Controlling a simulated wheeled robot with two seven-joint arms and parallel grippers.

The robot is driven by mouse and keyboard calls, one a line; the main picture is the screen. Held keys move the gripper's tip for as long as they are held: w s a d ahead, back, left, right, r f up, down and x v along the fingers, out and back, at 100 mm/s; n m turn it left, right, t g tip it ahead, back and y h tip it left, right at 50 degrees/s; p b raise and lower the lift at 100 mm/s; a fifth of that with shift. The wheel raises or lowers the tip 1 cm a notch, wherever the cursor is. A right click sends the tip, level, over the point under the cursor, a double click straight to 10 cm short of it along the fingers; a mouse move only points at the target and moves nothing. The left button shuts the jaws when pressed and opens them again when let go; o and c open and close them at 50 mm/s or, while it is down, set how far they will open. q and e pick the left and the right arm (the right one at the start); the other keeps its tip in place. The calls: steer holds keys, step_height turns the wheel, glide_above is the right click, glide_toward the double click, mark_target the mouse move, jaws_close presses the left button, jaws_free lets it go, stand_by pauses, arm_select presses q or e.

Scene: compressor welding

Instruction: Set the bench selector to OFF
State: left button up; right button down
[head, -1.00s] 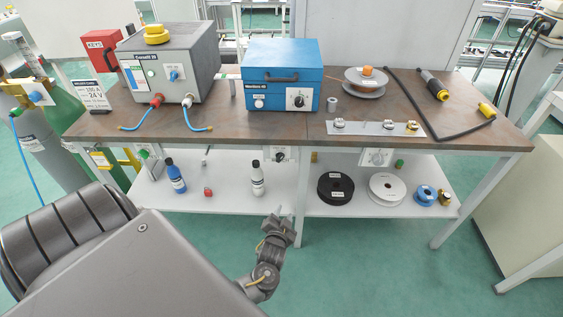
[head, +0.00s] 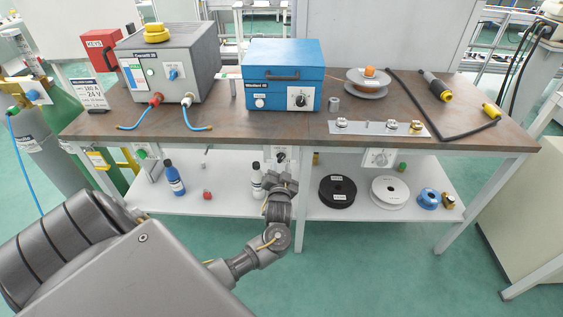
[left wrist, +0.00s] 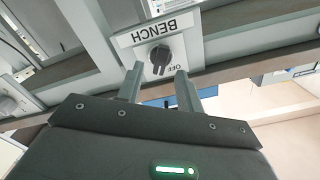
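The bench selector is a dark rotary knob (left wrist: 160,58) on a pale plate under a label reading BENCH, which appears upside down in the left wrist view. The word OFF shows just below and right of the knob there. Its grip bar stands nearly upright in the picture; which end is the pointer I cannot tell. In the head view the selector (head: 280,156) sits under the bench's front edge. My left gripper (head: 284,176) is just below and in front of it. Its two fingers (left wrist: 160,88) are apart and empty, with the knob beyond their tips, not between them.
Another selector (head: 379,158) is on the front rail to the right. The bench top (head: 230,120) carries a grey welder (head: 185,65) and a blue box (head: 282,85). The lower shelf (head: 225,203) holds bottles and spools, with a white bottle (head: 257,183) close beside my gripper.

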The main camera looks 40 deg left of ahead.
mark_target(281, 157)
arm_select(q)
steer(key=shift+x, duration=1.45)
steer(key=shift+c, duration=0.2)
jaws_close()
